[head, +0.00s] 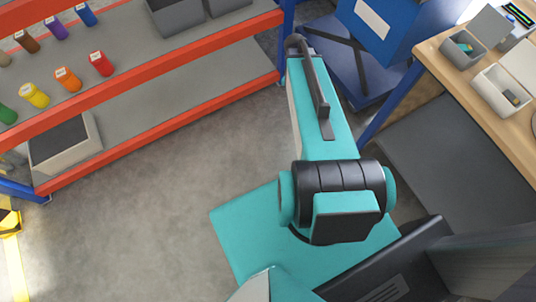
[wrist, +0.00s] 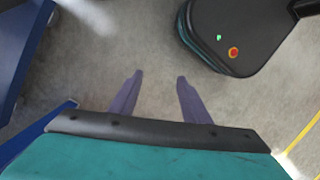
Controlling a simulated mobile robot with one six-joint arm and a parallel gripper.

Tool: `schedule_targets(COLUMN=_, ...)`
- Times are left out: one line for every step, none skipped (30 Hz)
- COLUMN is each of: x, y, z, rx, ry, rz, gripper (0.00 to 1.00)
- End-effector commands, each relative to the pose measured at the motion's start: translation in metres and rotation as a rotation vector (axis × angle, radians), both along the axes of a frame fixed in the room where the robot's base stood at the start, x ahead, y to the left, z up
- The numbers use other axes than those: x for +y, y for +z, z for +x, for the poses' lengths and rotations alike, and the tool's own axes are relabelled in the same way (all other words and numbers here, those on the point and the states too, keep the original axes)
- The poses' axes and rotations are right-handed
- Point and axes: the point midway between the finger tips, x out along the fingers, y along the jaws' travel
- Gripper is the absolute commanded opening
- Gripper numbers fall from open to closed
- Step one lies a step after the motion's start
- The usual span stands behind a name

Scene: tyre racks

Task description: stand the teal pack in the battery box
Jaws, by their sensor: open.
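A small teal item (head: 464,47), likely the teal pack, lies in a grey bin (head: 459,59) on the wooden workbench at the upper right of the head view. A paler bin (head: 487,92) beside it holds a small dark item (head: 512,97). I cannot tell which container is the battery box. My gripper (wrist: 160,80) is open and empty in the wrist view, with bare floor between its fingers. In the head view my teal arm reaches toward the top, and the gripper itself cannot be made out.
An orange-edged rack (head: 150,80) at the left holds several coloured packs, among them a red one (head: 101,63), and grey bins. A blue container (head: 398,35) with a white label stands beyond my arm. The workbench (head: 440,60) edges the right. Grey floor (head: 150,200) lies clear between.

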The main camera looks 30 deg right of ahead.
Motion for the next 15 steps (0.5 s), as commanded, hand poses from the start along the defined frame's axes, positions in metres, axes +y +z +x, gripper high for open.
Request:
schedule_targets(x=0.018, y=-0.012, z=-0.007, rx=0.017, ry=-0.019, rz=0.002, gripper=0.43)
schedule_targets(x=0.027, y=-0.018, z=-0.010, rx=0.024, ry=-0.035, rz=0.001, gripper=0.43)
schedule_targets(x=0.039, y=-0.026, z=-0.015, rx=0.036, ry=-0.057, rz=0.000, gripper=0.43)
schedule_targets(x=0.048, y=-0.032, z=-0.019, rx=0.043, ry=-0.074, rz=-0.002, gripper=0.43)
schedule_targets(x=0.057, y=-0.039, z=-0.023, rx=0.052, ry=-0.090, rz=-0.003, gripper=0.43)
schedule_targets(x=0.069, y=-0.046, z=-0.029, rx=0.062, ry=-0.111, rz=-0.006, gripper=0.43)
schedule_targets(x=0.078, y=-0.052, z=-0.034, rx=0.072, ry=-0.127, rz=-0.008, gripper=0.43)
schedule_targets(x=0.086, y=-0.058, z=-0.038, rx=0.081, ry=-0.144, rz=-0.012, gripper=0.43)
schedule_targets(x=0.097, y=-0.065, z=-0.046, rx=0.094, ry=-0.165, rz=-0.017, gripper=0.43)
schedule_targets(x=0.105, y=-0.070, z=-0.051, rx=0.103, ry=-0.181, rz=-0.021, gripper=0.43)
schedule_targets(x=0.113, y=-0.076, z=-0.057, rx=0.112, ry=-0.197, rz=-0.026, gripper=0.43)
schedule_targets(x=0.123, y=-0.082, z=-0.064, rx=0.123, ry=-0.220, rz=-0.033, gripper=0.43)
schedule_targets(x=0.131, y=-0.087, z=-0.070, rx=0.134, ry=-0.236, rz=-0.038, gripper=0.43)
schedule_targets(x=0.138, y=-0.092, z=-0.077, rx=0.143, ry=-0.252, rz=-0.044, gripper=0.43)
schedule_targets(x=0.148, y=-0.098, z=-0.086, rx=0.156, ry=-0.275, rz=-0.053, gripper=0.43)
